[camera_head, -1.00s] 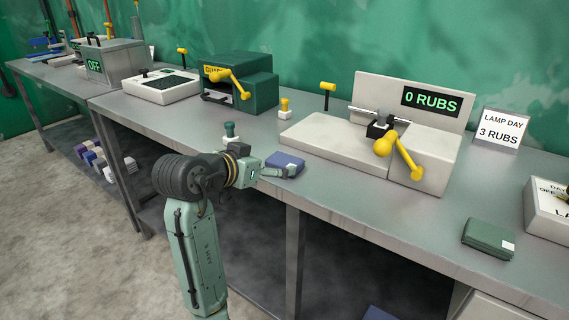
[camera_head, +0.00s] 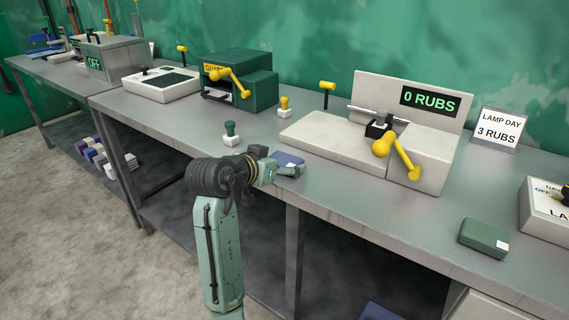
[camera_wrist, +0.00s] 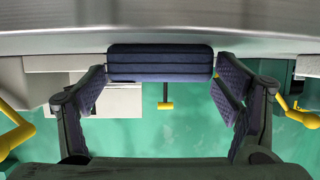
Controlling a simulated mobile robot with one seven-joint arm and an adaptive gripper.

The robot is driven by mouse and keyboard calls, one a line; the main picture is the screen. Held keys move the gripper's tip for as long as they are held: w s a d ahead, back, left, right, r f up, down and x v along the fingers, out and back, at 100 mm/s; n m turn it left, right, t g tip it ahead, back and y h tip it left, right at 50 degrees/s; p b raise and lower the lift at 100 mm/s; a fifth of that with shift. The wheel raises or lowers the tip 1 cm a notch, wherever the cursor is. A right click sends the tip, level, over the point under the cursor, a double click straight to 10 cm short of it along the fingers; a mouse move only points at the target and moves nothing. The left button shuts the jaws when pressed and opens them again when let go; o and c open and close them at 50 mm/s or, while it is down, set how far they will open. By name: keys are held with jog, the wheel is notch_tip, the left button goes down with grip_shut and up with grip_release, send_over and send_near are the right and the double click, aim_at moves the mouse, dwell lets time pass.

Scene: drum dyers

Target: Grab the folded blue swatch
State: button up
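The folded blue swatch (camera_head: 288,158) lies flat near the front edge of the bench, left of the rub tester. In the wrist view the dark blue folded swatch (camera_wrist: 160,63) shows its layered edge, centred ahead of my gripper. My gripper (camera_wrist: 164,82) is open, with one finger to each side of the swatch; I cannot tell whether the tips touch it. In the head view my gripper (camera_head: 288,170) is low at the swatch's near side and hides part of it.
The rub tester (camera_head: 335,138) with yellow handles stands right of the swatch. A green-topped stamp (camera_head: 231,134) and a yellow-topped one (camera_head: 284,107) stand to the left and behind. A folded green swatch (camera_head: 484,236) lies farther right. Bare bench lies between.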

jog(key=c, duration=0.8)
jog(key=shift+r, duration=0.15)
